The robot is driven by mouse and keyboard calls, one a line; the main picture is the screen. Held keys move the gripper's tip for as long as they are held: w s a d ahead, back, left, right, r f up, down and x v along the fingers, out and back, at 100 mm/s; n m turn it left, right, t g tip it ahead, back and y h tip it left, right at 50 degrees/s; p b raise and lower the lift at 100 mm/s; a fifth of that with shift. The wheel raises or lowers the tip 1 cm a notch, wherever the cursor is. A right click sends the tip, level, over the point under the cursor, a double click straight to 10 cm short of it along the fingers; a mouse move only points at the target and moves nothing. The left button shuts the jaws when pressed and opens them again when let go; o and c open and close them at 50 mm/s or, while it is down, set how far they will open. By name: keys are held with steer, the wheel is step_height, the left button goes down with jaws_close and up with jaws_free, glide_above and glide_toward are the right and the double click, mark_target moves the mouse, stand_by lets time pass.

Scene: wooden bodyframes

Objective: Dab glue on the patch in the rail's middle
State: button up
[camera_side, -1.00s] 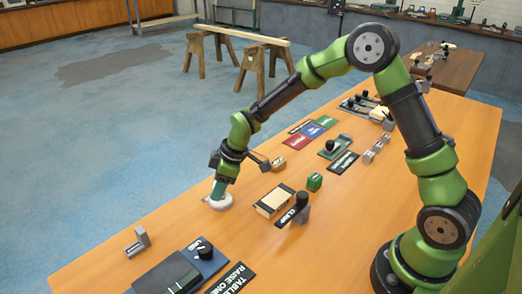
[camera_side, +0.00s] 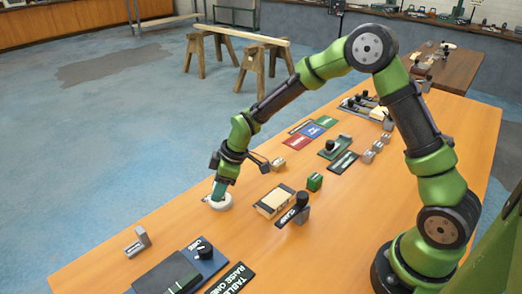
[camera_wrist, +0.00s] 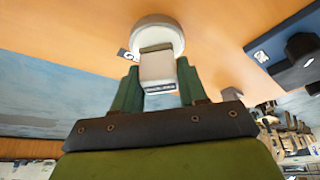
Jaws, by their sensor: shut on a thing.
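My gripper (camera_side: 219,188) points down near the table's left edge. In the wrist view my gripper (camera_wrist: 159,88) has its green fingers on both sides of a pale, blocky handle (camera_wrist: 158,68) with a small dark label, and is shut on it. The handle stands at a round white base (camera_wrist: 157,30), which also shows on the table in the side view (camera_side: 219,202). I cannot tell whether it is the glue applicator. A pale wooden piece (camera_side: 272,203) lies right of my gripper, beside a block marked CLAMP (camera_side: 295,212). I cannot make out a glue patch on it.
A grey bracket (camera_side: 139,240) and a blue plate with a black knob (camera_side: 205,252) stand toward the front. Bare table surrounds the white base.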

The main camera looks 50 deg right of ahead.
steer(key=shift+f, duration=0.45)
stand_by(1.1)
steer(key=shift+r, duration=0.15)
steer(key=shift+r, duration=3.45)
